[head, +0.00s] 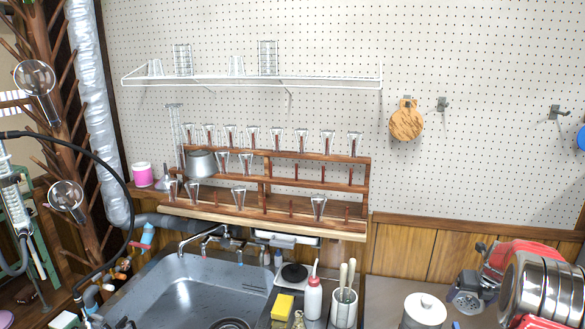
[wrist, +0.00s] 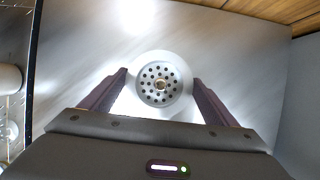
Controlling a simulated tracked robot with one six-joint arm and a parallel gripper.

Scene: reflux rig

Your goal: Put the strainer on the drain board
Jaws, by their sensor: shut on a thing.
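The strainer is a round, pale metal disc with a ring of small holes and a centre knob (wrist: 160,98). It sits between the two dark fingers of my gripper (wrist: 160,76) in the wrist view, and the gripper is shut on it. In the head view the strainer (head: 465,301) shows small at the lower right, partly beside my red and steel arm. A smooth grey metal surface, which looks like the drain board (wrist: 80,65), lies under the strainer. I cannot tell whether the strainer touches it.
A white lidded jar (head: 425,309) stands left of my gripper. The steel sink (head: 190,290) is further left, with a white bottle (head: 312,300), a yellow sponge (head: 283,307) and a utensil cup (head: 343,310) on its right side. A wooden rack of glassware (head: 265,195) stands behind the sink.

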